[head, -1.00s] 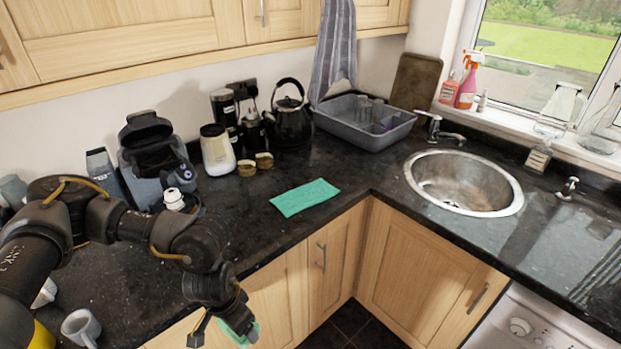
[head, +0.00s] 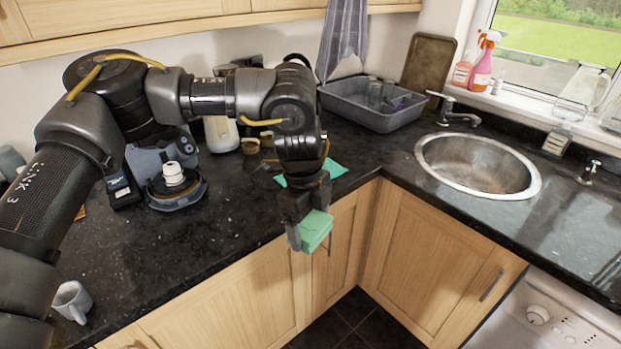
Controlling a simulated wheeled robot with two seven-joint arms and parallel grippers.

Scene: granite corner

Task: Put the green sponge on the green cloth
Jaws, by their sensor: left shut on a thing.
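The green sponge (head: 316,231) is a small block held at the tip of my left gripper (head: 305,236). The gripper is shut on it, pointing down, and the sponge shows in front of the counter's front edge and cupboard doors. The green cloth (head: 337,169) lies flat on the dark counter near the corner. My left wrist and gripper hide the middle of the cloth, so only its left and right ends show. In the picture the sponge is below the cloth and apart from it. My right gripper is not in view.
A grey dish basin (head: 368,119) stands behind the cloth. The round sink (head: 451,182) is at the right. A coffee machine (head: 163,165) and a white jar (head: 221,136) stand at the left. A white mug (head: 72,300) is at the front left.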

